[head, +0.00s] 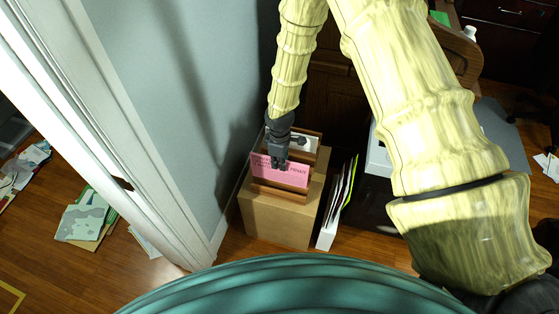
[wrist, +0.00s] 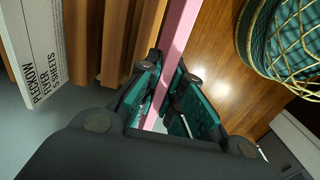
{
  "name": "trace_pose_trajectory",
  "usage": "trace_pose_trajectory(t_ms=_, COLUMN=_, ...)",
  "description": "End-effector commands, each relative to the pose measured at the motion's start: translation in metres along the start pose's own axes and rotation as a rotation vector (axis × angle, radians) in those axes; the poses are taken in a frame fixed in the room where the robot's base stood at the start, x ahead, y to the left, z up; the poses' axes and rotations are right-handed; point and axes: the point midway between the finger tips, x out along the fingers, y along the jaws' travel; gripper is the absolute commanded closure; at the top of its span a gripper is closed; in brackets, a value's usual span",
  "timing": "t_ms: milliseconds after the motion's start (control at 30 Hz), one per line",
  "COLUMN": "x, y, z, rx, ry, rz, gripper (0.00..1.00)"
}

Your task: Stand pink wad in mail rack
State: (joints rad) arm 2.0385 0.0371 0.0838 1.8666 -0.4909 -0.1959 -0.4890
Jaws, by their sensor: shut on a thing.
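The pink wad (head: 285,172) is a flat pink piece with dark lettering that includes "PRIVATE". In the head view it stands upright at the wooden mail rack (head: 265,190), with a wooden slat in front of its lower part. My gripper (head: 279,163) is over its upper edge. In the wrist view the pink wad (wrist: 177,40) runs between the two fingers of my gripper (wrist: 168,95), which is shut on it. The rack's wooden slats (wrist: 115,40) are just to its left. I cannot tell whether its lower edge rests on the rack's floor.
The rack stands on a cardboard-coloured box (head: 275,222) beside the grey wall (head: 170,90). A white printed pack (wrist: 40,45) sits in another rack slot. A white file holder (head: 328,228) with papers stands right of the box. Loose papers (head: 88,220) lie on the floor at left.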

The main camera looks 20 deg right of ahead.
Motion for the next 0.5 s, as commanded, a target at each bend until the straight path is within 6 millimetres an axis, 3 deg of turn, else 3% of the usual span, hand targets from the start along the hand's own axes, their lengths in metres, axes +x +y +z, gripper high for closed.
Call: trace_pose_trajectory(t_ms=500, x=0.037, y=0.000, z=0.000, rx=0.000, ry=0.000, rz=0.000, gripper=1.00)
